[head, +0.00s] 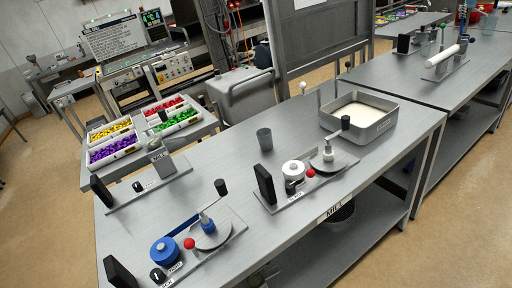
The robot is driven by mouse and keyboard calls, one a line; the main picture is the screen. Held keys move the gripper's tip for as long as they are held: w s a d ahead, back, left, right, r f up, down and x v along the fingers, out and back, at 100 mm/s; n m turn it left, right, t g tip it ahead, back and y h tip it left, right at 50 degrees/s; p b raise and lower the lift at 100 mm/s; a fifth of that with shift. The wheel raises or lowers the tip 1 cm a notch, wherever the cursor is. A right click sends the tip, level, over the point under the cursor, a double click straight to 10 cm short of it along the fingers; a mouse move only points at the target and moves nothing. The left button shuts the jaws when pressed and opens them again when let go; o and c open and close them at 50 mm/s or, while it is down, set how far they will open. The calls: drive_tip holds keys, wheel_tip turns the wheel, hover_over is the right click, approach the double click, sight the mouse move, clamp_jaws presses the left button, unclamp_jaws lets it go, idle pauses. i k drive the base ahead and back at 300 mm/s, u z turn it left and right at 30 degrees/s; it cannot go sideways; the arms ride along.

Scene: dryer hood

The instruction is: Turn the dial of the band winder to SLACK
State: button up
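A device with a blue wheel (165,250), a blue strip (182,224) and a grey disc (212,235) stands on a plate at the front left of the grey table. It looks like the band winder, though I cannot read its name. A small black dial (157,274) with a light mark sits at its lower left, beside small white labels. The labels and the dial's exact setting are too small to read surely. A red ball knob (190,243) and a black crank handle (220,187) belong to the same device. My gripper is not in view.
A similar device with a white wheel (293,168) stands to the right, with a grey tray (372,122) behind it. Black upright slabs stand at the left device (119,272) and the middle one (265,184). A dark cup (264,139) stands mid-table. Bare tabletop lies between.

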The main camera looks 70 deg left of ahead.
sight(290, 187)
drive_tip(key=u, duration=0.5)
drive_tip(key=i, duration=0.85)
drive_tip(key=u, duration=0.6)
drive_tip(key=k, duration=0.8)
drive_tip(key=u, duration=0.2)
drive_tip(key=i, duration=0.85)
drive_tip(key=z, duration=0.15)
